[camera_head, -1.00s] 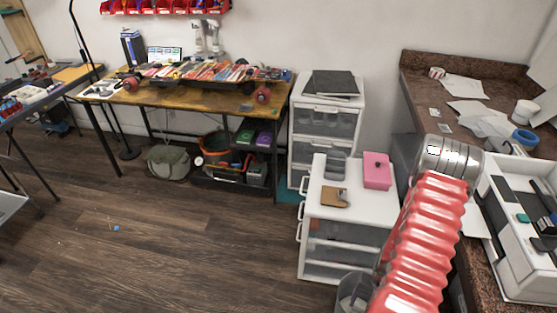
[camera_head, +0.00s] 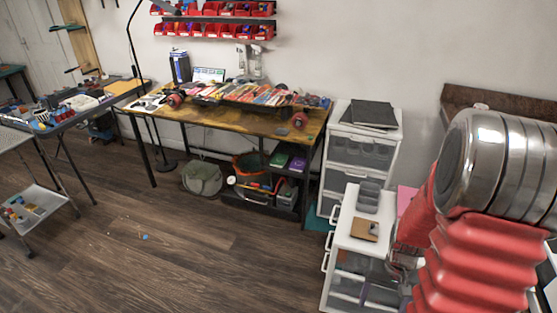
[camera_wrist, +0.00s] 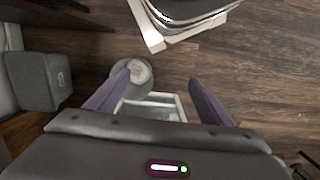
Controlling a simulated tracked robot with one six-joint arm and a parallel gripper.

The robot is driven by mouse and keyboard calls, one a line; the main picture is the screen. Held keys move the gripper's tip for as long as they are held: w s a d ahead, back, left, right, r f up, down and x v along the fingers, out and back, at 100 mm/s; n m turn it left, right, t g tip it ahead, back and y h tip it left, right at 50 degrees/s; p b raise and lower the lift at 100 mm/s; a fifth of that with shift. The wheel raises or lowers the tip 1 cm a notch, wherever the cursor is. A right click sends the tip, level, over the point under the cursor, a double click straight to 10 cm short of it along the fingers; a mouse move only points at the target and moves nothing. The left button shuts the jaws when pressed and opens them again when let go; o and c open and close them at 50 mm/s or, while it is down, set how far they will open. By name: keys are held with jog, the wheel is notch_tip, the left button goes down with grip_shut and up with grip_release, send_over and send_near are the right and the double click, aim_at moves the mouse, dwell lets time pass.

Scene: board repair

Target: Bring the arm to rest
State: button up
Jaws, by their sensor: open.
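My gripper (camera_wrist: 159,78) shows in the wrist view with its two purple fingers spread wide apart. It is open, and nothing is held between the fingers. Behind the fingers are a grey round object (camera_wrist: 118,82) and a white-edged box-like object (camera_wrist: 172,100), both seen from above. My arm, with red ribbed sleeves and a metal joint, fills the right side of the head view. It hides part of the counter and of the white drawer unit. I cannot make out the gripper clearly in the head view.
The wooden workbench (camera_head: 205,112) stands against the wall with tools on it. White drawers (camera_head: 362,150) stand to its right, and a lower white drawer unit (camera_head: 343,231) is close to my arm. A dark counter (camera_head: 500,99) is at right.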

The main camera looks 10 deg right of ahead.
jog(key=a+r+n+t, duration=0.2)
jog(key=a+r, duration=0.5)
jog(key=r, duration=0.3)
jog(key=s+a+r+n+t, duration=0.1)
jog(key=a+r+n+t, duration=0.1)
jog(key=a+r, duration=0.4)
jog(key=s+a+r+n+t, duration=0.1)
jog(key=a+r, duration=0.6)
jog(key=r, duration=0.7)
jog(key=shift+s+a+n+t+h, duration=0.3)
jog(key=shift+n+t, duration=0.4)
jog(key=shift+t, duration=0.2)
